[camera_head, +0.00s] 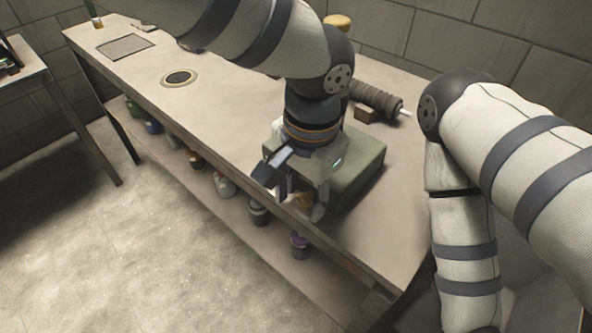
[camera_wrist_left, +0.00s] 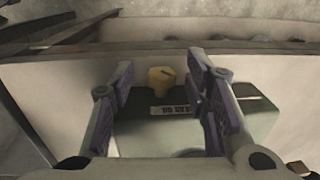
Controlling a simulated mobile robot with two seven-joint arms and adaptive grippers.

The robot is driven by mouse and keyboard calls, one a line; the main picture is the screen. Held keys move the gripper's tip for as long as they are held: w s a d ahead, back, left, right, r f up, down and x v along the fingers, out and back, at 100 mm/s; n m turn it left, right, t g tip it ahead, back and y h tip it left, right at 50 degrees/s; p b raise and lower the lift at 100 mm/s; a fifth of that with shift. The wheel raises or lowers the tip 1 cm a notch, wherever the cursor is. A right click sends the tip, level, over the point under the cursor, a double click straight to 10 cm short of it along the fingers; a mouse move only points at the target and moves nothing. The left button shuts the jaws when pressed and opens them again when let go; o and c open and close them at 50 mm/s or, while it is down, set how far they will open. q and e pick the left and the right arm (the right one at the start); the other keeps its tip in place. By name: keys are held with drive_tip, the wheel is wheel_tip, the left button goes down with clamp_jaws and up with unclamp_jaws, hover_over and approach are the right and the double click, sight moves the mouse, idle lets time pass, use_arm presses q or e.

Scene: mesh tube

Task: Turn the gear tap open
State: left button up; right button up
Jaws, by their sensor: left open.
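The gear tap shows as a yellow knob (camera_wrist_left: 162,79) on the front of a grey-green box with a printed label (camera_wrist_left: 171,110). In the head view the box (camera_head: 362,165) sits near the table's front edge, and the knob is mostly hidden behind my left gripper (camera_head: 291,194). That gripper is open and points down at the front of the box. In the left wrist view its two purple-padded fingers (camera_wrist_left: 160,75) stand on either side of the knob, with gaps visible on both sides. My right arm is at the right; its gripper is out of view.
The box stands on a long table (camera_head: 235,115). A dark ribbed cylinder (camera_head: 376,99) lies behind the box. A round plate (camera_head: 180,77) and a flat square panel (camera_head: 125,46) are at the left. Several jars, one purple-topped (camera_head: 300,244), stand on the lower shelf.

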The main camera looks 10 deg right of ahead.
use_arm(q)
drive_tip(key=shift+f, duration=0.3)
drive_tip(key=shift+w, duration=0.1)
drive_tip(key=shift+c, duration=0.6)
clamp_jaws()
drive_tip(key=g+h, duration=0.1)
drive_tip(key=g, duration=0.1)
drive_tip(key=g+h, duration=0.1)
drive_tip(key=shift+w+a+f+h+b, duration=0.15)
drive_tip(key=shift+w+a+h+b, duration=0.1)
drive_tip(key=shift+h+b, duration=0.1)
drive_tip(key=shift+o, duration=0.6)
unclamp_jaws()
